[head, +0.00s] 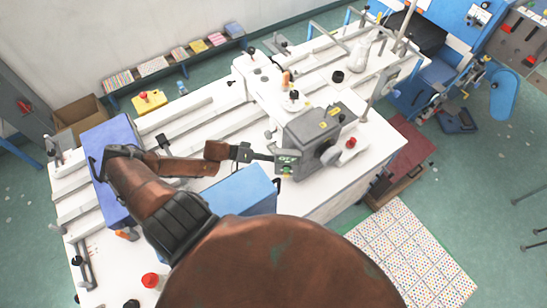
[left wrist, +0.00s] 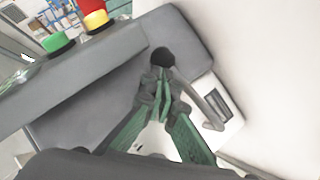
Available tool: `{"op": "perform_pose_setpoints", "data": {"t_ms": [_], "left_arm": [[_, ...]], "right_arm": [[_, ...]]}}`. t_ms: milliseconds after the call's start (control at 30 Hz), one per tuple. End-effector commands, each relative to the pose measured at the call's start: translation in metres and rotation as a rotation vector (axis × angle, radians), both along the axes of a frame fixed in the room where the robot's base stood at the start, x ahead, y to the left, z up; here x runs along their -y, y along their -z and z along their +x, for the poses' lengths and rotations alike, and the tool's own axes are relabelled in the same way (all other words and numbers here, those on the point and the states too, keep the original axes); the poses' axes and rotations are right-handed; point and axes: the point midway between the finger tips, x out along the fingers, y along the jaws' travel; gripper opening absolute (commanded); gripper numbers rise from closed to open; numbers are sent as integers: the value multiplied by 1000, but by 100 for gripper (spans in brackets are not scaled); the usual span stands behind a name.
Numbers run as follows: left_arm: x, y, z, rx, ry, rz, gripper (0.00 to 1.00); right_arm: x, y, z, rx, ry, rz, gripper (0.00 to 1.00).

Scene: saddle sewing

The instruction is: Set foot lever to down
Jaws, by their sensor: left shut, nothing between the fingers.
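The grey sewing machine (head: 312,127) stands on the white workbench (head: 375,140), right of centre in the head view. My left gripper (head: 276,157) reaches in from the left and its tips are at the machine's near left side. In the left wrist view the green fingers of my left gripper (left wrist: 161,82) are closed together with nothing between them. Just beyond the tips is a round black knob (left wrist: 162,57), likely the end of the foot lever; I cannot tell whether the tips touch it. My right gripper is not in view.
A red-and-yellow button (left wrist: 95,15) and a green button (left wrist: 57,42) are on a grey panel left of the fingers. A blue box (head: 240,188) stands just before the machine. A purple-blue box (head: 108,150) is at the left. Rails cross the bench.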

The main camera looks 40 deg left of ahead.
Motion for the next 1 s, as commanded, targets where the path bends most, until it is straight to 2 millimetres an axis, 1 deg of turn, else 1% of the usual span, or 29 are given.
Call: {"op": "perform_pose_setpoints", "data": {"t_ms": [33, 100, 200, 433, 533, 667, 767, 800, 833, 1000], "left_arm": [[3, 1, 0, -1, 0, -3, 0], [5, 7, 0, -1, 0, -3, 0], [5, 9, 0, 1, 0, -2, 0], [4, 9, -1, 0, 0, -1, 0], [0, 4, -1, 1, -1, 0, 0], [-13, -12, -1, 0, -5, 2, 0], [-28, -31, -2, 0, -7, 3, 0], [-34, -28, -12, -3, -7, 3, 0], [-37, -30, -18, -4, -6, 2, 0], [-58, -47, -43, -5, -5, 2, 0]], "right_arm": [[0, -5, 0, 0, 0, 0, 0], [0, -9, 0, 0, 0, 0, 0], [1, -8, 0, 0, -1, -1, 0], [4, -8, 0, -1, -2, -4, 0], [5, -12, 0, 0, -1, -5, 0], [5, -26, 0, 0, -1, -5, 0], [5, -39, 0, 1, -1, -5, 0], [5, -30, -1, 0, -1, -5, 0], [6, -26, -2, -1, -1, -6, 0], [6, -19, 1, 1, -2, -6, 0]]}}
